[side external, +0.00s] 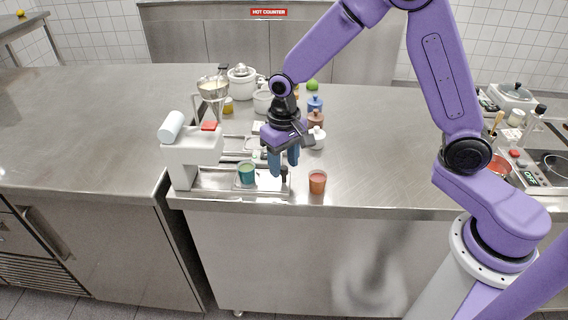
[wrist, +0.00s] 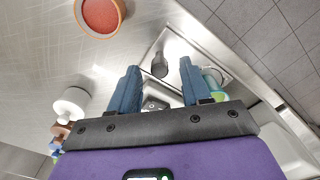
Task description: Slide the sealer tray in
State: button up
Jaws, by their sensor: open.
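The white sealer (side external: 194,155) stands at the counter's front left. Its metal tray (side external: 270,183) sticks out to the right, with a teal cup (side external: 247,173) of pale green drink seated in it. A dark upright knob (wrist: 160,64) stands near the tray's outer end. My gripper (side external: 284,168) points down over that end, open, with blue fingers. In the wrist view the knob shows between the fingertips, apart from both; whether the tips are level with it I cannot tell. The cup (wrist: 213,82) is partly hidden behind one finger there.
An orange cup (side external: 317,182) with red filling stands just right of the tray; it also shows in the wrist view (wrist: 100,15). Several small bottles (side external: 316,120) and white pots (side external: 242,82) stand behind my gripper.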

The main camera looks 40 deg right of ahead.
aim_at(264, 180)
jog(key=shift+f, duration=0.55)
grip_shut()
jog(key=shift+w+a, duration=1.75)
jog(key=shift+w, duration=0.05)
grip_release()
